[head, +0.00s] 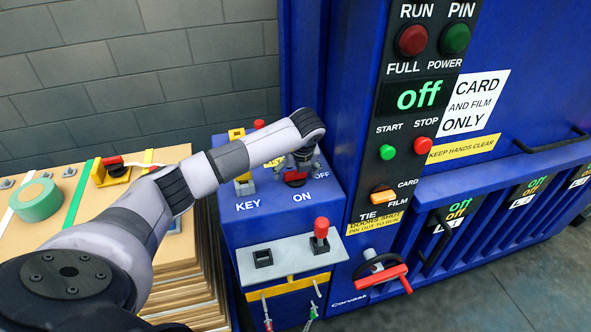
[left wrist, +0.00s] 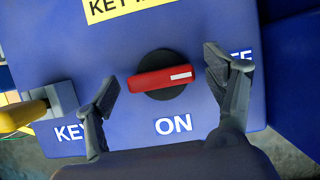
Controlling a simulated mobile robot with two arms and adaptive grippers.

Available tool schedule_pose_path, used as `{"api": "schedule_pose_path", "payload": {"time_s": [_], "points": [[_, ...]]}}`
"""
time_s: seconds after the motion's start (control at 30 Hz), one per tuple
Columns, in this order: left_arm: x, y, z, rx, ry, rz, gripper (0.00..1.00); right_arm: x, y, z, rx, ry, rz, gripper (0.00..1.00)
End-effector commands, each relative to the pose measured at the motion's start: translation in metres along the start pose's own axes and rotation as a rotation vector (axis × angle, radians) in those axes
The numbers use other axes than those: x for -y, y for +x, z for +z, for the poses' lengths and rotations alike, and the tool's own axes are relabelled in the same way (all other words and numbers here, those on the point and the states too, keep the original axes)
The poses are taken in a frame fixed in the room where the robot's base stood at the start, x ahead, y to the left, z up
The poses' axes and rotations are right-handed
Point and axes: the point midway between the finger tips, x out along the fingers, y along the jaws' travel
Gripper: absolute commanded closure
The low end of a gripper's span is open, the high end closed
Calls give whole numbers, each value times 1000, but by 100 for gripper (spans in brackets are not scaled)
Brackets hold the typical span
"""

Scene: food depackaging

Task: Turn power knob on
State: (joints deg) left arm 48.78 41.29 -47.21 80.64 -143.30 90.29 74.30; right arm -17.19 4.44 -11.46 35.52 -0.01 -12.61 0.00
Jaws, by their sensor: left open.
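The power knob (head: 295,179) is a red bar on a black round base, on top of the blue control box. In the left wrist view the knob (left wrist: 163,80) lies roughly crosswise, its white mark on the right, towards the partly hidden OFF label (left wrist: 240,57). The ON label (left wrist: 173,124) is below it. My left gripper (head: 299,168) is over the knob. In the left wrist view its open fingers (left wrist: 160,70) stand on either side of the bar; contact is not clear. My right gripper is not in view.
A yellow and grey key switch (head: 242,160) stands left of the knob. A red-tipped lever (head: 320,235) is on the front ledge. The machine's display (head: 419,95) reads off. A cardboard stack with green tape (head: 37,203) lies at left.

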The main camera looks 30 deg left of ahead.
Motion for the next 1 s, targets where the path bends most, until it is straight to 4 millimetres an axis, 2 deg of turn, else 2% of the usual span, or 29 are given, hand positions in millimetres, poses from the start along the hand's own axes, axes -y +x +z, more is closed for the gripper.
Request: {"api": "schedule_pose_path", "payload": {"time_s": [0.1,0.8,1.0], "points": [[0,0,0,0,0,0,24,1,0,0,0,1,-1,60],[0,-1,0,0,0,0,71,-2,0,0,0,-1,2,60],[0,0,0,0,10,-5,71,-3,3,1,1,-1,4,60]]}}
